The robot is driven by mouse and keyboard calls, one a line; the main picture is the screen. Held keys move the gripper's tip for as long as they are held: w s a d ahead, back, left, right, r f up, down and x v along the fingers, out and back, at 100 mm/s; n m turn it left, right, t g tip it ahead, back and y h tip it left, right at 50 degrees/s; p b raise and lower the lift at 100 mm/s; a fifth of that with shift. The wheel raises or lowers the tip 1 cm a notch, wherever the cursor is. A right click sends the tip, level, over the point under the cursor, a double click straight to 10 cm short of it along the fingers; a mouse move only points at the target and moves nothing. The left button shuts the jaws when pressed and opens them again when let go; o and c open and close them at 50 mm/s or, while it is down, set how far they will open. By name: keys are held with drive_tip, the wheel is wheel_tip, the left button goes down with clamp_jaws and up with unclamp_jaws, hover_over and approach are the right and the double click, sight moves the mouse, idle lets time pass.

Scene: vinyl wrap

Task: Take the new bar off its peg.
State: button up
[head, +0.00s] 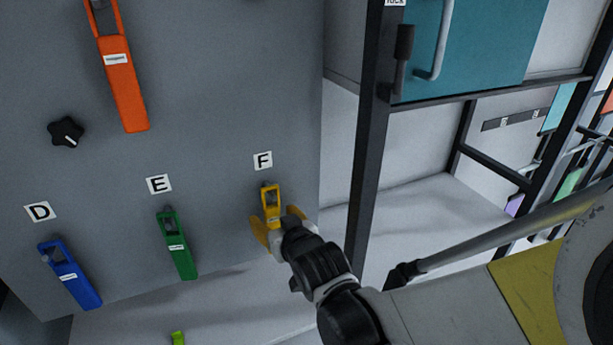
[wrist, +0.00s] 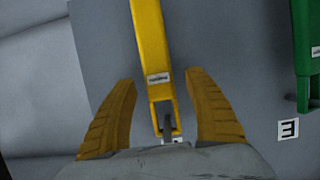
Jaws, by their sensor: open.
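A yellow bar (head: 271,198) hangs on a peg under the label F on the grey panel; its small white tag is unreadable. My gripper (head: 274,213) is open, with one orange-yellow finger on each side of this bar. In the wrist view the bar (wrist: 150,40) runs between the spread fingers (wrist: 160,78), with a gap on both sides. Its slotted end is around the peg (wrist: 168,125), close to my palm. A green bar (head: 178,248) hangs under E, a blue bar (head: 72,275) under D. I cannot tell from the tags which bar is new.
An orange bar (head: 122,85) hangs higher on the panel, near a black knob (head: 66,132). A dark frame post (head: 365,185) stands right of the panel. A teal door (head: 470,45) with a handle is at upper right. A light green object (head: 178,338) lies low.

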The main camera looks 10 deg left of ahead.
drive_tip(key=shift+x, duration=0.85)
clamp_jaws()
drive_tip(key=shift+r, duration=0.1)
drive_tip(key=shift+r+p, duration=0.55)
drive_tip(key=shift+r, duration=0.2)
drive_tip(key=shift+d, duration=0.1)
